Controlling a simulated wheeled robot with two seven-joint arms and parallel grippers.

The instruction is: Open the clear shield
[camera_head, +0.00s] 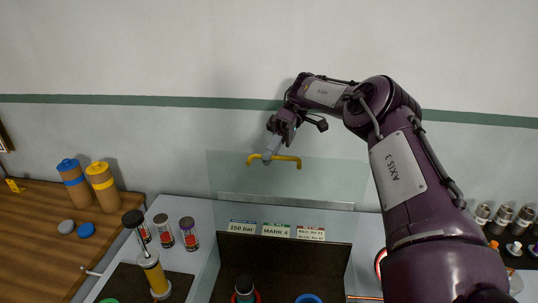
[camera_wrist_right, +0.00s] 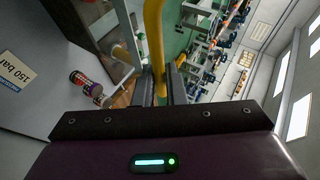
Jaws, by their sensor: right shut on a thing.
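The clear shield (camera_head: 225,175) stands raised, roughly upright, above the back of the bench in the head view. Its yellow handle (camera_head: 289,159) is on its upper part. My right gripper (camera_head: 268,155) is at the left half of that handle, shut on it. In the right wrist view the yellow handle (camera_wrist_right: 154,40) runs down between the two fingers of the right gripper (camera_wrist_right: 160,80). My left gripper is not in view.
Below the shield is a dark recess with labels (camera_head: 275,229) and coloured rings. A brass pump-like cylinder (camera_head: 153,275) and several small canisters (camera_head: 163,230) stand to the left. A wooden table (camera_head: 30,240) holds two capped cylinders (camera_head: 102,187). Small parts (camera_head: 503,219) stand at the far right.

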